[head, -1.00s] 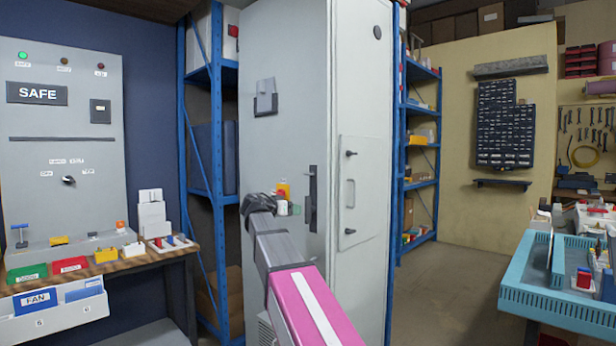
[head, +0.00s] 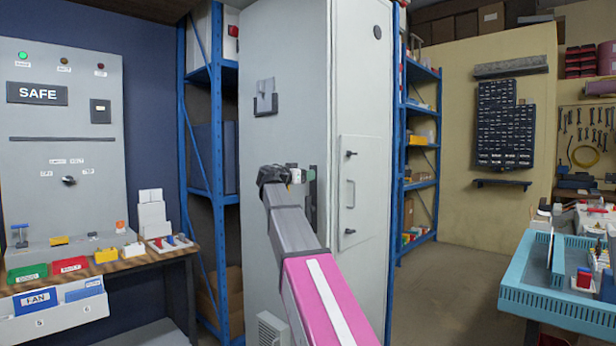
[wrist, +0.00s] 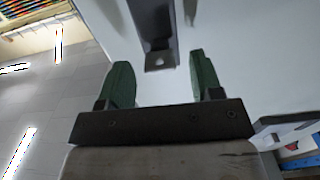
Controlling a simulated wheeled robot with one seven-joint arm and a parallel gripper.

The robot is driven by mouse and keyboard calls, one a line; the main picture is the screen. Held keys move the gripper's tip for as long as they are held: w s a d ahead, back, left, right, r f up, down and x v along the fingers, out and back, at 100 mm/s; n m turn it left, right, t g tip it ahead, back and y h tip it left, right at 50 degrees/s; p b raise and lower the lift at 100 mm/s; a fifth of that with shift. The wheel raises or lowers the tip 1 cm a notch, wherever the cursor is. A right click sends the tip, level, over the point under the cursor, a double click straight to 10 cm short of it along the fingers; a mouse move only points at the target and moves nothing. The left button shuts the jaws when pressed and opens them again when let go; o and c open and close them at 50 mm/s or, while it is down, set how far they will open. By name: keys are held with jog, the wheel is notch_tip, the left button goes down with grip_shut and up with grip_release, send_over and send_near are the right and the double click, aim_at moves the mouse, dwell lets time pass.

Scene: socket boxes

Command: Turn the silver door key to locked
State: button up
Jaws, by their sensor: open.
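The tall pale grey cabinet (head: 285,60) stands in the middle of the head view. A dark upright handle (head: 312,205) is on its front, partly hidden by my gripper (head: 303,175), which is at its upper part. In the wrist view, my gripper (wrist: 160,75) is open, with two green fingers apart. The end of the dark handle (wrist: 159,35) shows between and just beyond the fingertips, with a small pale round spot on it. I cannot tell whether this spot is the silver door key. No key shape is clear in either view, and nothing is held.
A control panel (head: 60,135) with a SAFE display stands at the left above a bench of small parts. Blue shelving (head: 202,130) stands beside the cabinet. A turquoise tray (head: 520,295) is at the right. The floor (head: 440,285) between cabinet and tray is clear.

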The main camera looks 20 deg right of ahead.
jog(key=shift+x, duration=1.2)
jog(key=c, duration=0.9)
jog(key=shift+c, duration=0.2)
